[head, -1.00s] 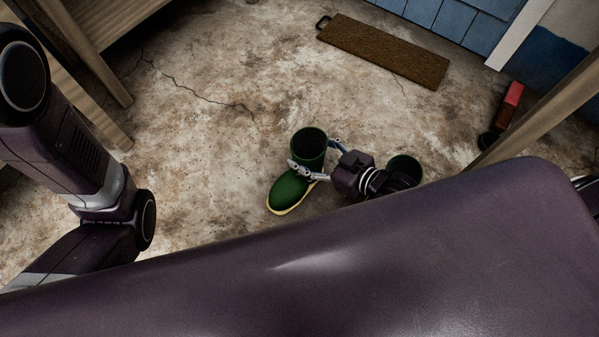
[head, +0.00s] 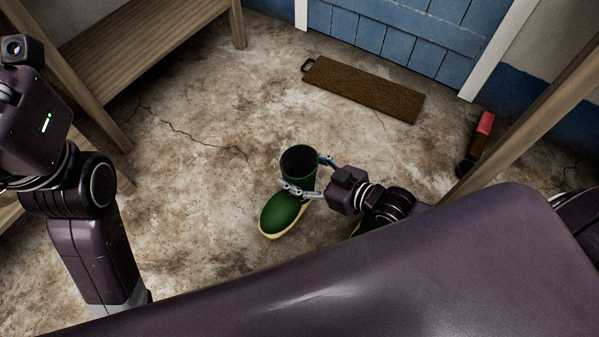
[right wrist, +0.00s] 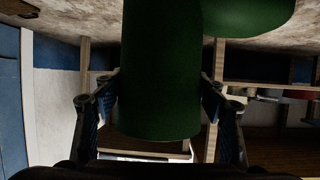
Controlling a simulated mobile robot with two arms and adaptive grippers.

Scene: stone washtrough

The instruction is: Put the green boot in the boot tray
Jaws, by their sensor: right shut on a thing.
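The green boot (head: 284,212) has a pale yellow sole and stands upright in the head view, its toe toward the lower left. My right gripper (head: 304,181) is shut on its shaft, one finger on each side. In the right wrist view the green shaft (right wrist: 162,75) fills the space between the fingers (right wrist: 160,105). I cannot tell whether the sole touches the floor. A long flat brown thing with a dark loop handle, perhaps the boot tray (head: 365,88), lies beyond the boot, apart from it. My left arm shows at the left, its fingers out of view.
A wooden bench (head: 125,45) stands at upper left. A wooden post (head: 530,125) and a red-and-dark object (head: 477,140) are on the right. A blue door (head: 410,35) is behind the brown thing. Bare cracked floor (head: 215,95) lies between.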

